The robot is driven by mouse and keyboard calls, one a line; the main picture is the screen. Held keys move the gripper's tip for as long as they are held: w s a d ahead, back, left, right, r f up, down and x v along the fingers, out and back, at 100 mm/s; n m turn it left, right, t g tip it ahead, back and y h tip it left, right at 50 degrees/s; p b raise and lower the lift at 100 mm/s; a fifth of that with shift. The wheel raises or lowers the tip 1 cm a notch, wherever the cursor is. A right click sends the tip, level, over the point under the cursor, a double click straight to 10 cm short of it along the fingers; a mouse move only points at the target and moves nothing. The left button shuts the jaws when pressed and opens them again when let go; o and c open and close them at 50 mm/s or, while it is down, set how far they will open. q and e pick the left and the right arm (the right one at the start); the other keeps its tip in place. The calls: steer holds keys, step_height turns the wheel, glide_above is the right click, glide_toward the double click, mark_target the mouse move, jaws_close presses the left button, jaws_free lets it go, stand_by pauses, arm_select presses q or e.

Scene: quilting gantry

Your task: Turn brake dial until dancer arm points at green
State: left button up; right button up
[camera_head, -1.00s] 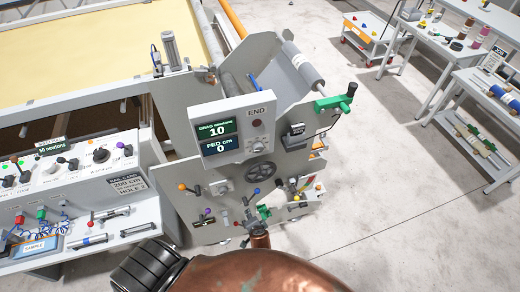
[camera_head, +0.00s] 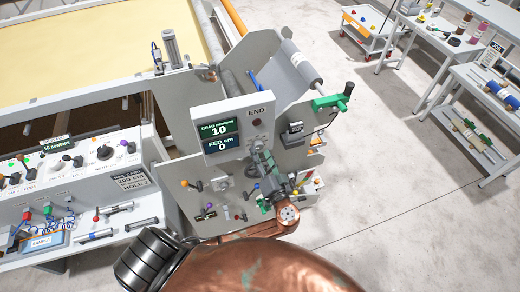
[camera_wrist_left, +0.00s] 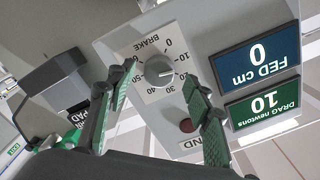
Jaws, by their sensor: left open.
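The brake dial (camera_wrist_left: 159,68) is a round grey knob on a white numbered plate, upside down in the left wrist view. Its pointer seems to face the low numbers. In the head view the dial (camera_head: 257,141) is on the END panel, partly behind my gripper. My left gripper (camera_head: 262,154) is in front of the panel; its open fingers (camera_wrist_left: 155,82) appear on both sides of the dial, with no contact visible. The display (camera_wrist_left: 259,78) reads drag 10 newtons and fed 0 cm. I cannot make out the dancer arm or green mark. My right gripper is not in view.
A red button (camera_wrist_left: 186,125) sits beside the dial. A bench with knobs and levers (camera_head: 150,207) stands at left. Shelves with spools (camera_head: 490,120) are at far right, with clear floor between.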

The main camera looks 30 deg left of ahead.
arm_select(q)
steer(key=shift+x, duration=1)
steer(key=shift+c, duration=0.2)
steer(key=c, duration=1.1)
